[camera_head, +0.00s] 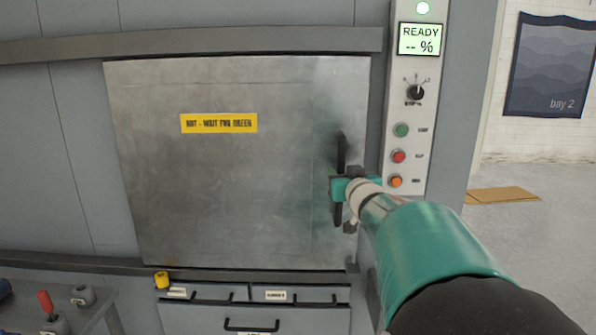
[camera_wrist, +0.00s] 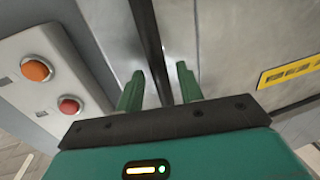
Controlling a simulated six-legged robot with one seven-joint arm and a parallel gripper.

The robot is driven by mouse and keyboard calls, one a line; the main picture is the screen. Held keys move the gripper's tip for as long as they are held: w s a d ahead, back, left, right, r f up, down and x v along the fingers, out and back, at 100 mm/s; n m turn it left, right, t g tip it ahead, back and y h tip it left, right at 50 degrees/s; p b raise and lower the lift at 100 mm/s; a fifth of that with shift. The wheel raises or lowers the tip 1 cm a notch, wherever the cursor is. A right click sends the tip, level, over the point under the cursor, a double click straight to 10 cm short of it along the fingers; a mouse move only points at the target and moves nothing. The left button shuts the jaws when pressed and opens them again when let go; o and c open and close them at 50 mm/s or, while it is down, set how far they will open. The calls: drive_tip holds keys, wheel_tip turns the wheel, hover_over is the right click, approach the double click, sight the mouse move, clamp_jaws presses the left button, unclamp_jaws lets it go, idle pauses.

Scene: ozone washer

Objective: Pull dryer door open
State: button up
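The dryer door (camera_head: 220,190) is a large scuffed grey metal panel with a yellow warning label (camera_head: 219,123). It looks closed, flat in its frame. Its handle (camera_head: 341,150) is a dark vertical bar near the right edge of the door. My gripper (camera_head: 338,188) is at the handle's middle, and my arm reaches in from the lower right. In the wrist view the handle (camera_wrist: 152,40) runs between the two green fingers of my gripper (camera_wrist: 158,80). A gap shows on each side of the bar, so the fingers are open around it.
A control panel (camera_head: 411,110) right of the door has a green light, a screen reading READY, a knob and several buttons. Rails run above and below the door. Drawers (camera_head: 255,315) sit below, with a yellow object (camera_head: 161,280) on top. Open floor lies at right.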

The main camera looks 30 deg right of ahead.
drive_tip(key=shift+x, duration=1)
drive_tip(key=shift+c, duration=0.5)
clamp_jaws()
drive_tip(key=shift+w+a, duration=0.1)
drive_tip(key=shift+w, duration=0.05)
